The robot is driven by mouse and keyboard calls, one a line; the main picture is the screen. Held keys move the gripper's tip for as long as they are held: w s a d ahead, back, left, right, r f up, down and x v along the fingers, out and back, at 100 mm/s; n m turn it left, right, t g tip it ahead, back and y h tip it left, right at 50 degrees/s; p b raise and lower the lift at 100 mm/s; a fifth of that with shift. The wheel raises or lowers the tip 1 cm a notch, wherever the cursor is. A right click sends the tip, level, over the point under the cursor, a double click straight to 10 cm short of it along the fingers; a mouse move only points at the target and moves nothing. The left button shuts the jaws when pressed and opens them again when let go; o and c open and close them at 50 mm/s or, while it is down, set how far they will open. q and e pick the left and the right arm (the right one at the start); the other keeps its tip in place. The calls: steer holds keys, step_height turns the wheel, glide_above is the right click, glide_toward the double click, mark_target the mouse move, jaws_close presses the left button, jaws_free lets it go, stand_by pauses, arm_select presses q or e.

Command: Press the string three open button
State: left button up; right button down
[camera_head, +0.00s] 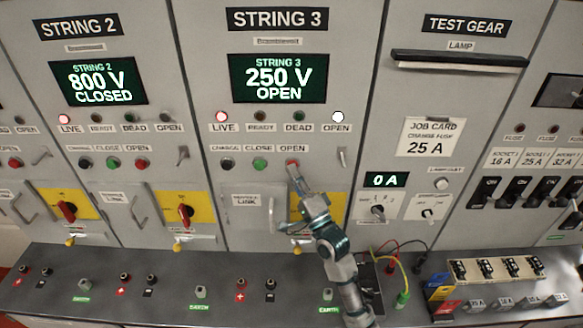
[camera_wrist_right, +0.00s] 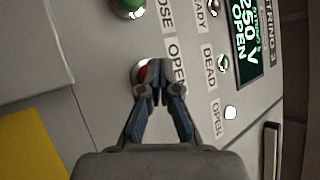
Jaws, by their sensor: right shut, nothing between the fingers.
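The String 3 panel has a display (camera_head: 279,78) reading 250 V OPEN. Below it is a row of lamps, with the red LIVE lamp (camera_head: 221,117) and the white OPEN lamp (camera_head: 338,117) lit. The red open button (camera_head: 292,163) sits at the right of the button row, beside the green close button (camera_head: 260,164). My right gripper (camera_head: 294,170) is shut and empty, its fingertips at the red button. In the wrist view the fingertips (camera_wrist_right: 157,75) partly cover the red button (camera_wrist_right: 142,73); whether they touch it is hard to tell. My left gripper is not in view.
A handle (camera_head: 342,157) stands right of the red button. My right arm covers part of the yellow switch plate (camera_head: 300,206) below. The String 2 panel (camera_head: 99,80) is at the left, the test gear panel (camera_head: 465,25) at the right. Test leads (camera_head: 403,280) lie on the bench.

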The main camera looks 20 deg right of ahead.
steer(key=s+p, duration=0.1)
steer(key=s, duration=0.1)
steer(key=s+a, duration=0.1)
steer(key=s+p, duration=0.1)
steer(key=s, duration=0.1)
steer(key=shift+s+a+f+p, duration=0.15)
steer(key=shift+s+a+p, duration=0.15)
steer(key=shift+p, duration=0.05)
stand_by(0.5)
